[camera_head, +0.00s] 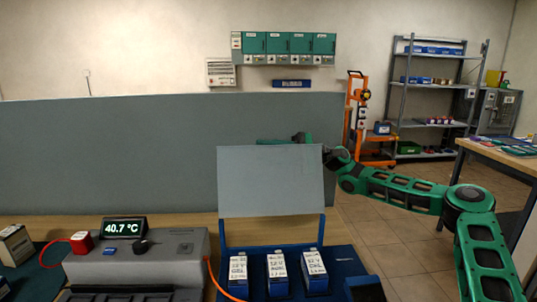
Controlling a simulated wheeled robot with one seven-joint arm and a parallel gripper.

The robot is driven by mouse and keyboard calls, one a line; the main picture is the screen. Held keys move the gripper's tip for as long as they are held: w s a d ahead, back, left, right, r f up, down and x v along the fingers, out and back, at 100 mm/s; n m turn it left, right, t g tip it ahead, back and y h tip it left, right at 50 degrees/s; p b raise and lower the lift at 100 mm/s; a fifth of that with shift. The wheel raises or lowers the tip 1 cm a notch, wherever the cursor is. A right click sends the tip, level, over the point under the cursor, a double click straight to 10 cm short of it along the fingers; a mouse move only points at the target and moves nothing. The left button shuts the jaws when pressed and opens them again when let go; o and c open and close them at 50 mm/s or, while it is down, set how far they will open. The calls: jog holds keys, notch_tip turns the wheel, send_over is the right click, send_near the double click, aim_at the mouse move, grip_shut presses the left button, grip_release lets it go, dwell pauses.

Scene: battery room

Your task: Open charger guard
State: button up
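A flat pale grey panel (272,180), which looks like the charger guard, stands tilted up on a blue frame (272,239) behind a blue charger tray (344,269). Three blue-and-white batteries (276,272) stand in a row in the tray. My green arm reaches in from the right, and my gripper (300,137) is at the panel's top edge, partly hidden behind it. I cannot tell whether it touches the panel or whether its fingers are open.
A grey unit with a display (124,228) reading 40.7 °C stands left of the tray. An orange cable (219,283) runs between them. A tall grey partition (120,150) rises behind the bench. A workbench (500,150) stands at the right.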

aim_at(276, 149)
grip_shut()
jog(key=shift+s+r+n+g+h, duration=0.1)
jog(key=shift+s+r+n+h, duration=0.1)
jog(key=shift+s+r+n, duration=0.25)
jog(key=shift+s+r+n+g+h, duration=0.1)
jog(key=shift+s+r+n+h, duration=0.1)
jog(key=shift+s+n, duration=0.45)
jog(key=shift+s+r+n+g+h, duration=0.1)
jog(key=shift+s+r+n+h, duration=0.1)
jog(key=shift+s+r+n, duration=0.35)
jog(key=shift+s+f, duration=0.1)
jog(key=shift+f, duration=0.1)
grip_release()
jog(key=v, duration=1.1)
